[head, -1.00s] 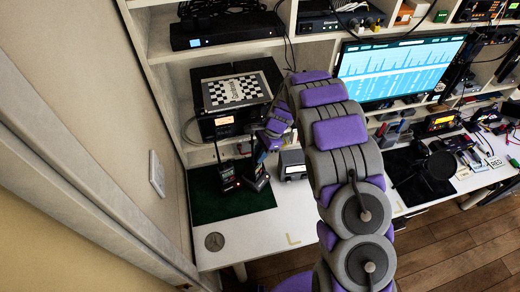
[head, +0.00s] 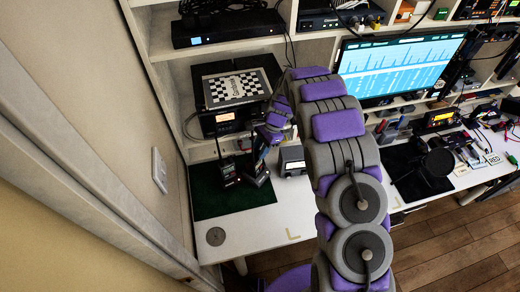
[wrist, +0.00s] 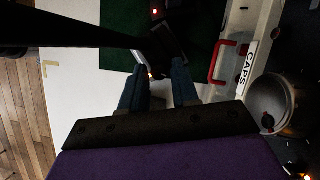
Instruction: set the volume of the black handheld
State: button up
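Two dark handhelds stand on the green mat (head: 205,196) in the head view: a left one (head: 228,172) and a right one (head: 256,176). I cannot tell from colour alone which one the task names. My gripper (head: 266,144) is at the top of the right handheld, partly covering it. In the wrist view my gripper's two fingers (wrist: 160,78) are apart, with the dark top of a handheld (wrist: 168,42) just beyond and between their tips. The knob is too dark to make out, and contact cannot be told.
A grey box (head: 292,161) stands right of the handhelds. A black radio (head: 226,120) with a lit display sits behind on the shelf, under a checkered sheet (head: 236,89). The wrist view shows a case labelled CAPS (wrist: 246,64) on the right.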

jog(key=p+v, duration=0.2)
jog(key=v, duration=1.5)
jog(key=shift+p, duration=0.3)
jog(key=shift+a, duration=0.15)
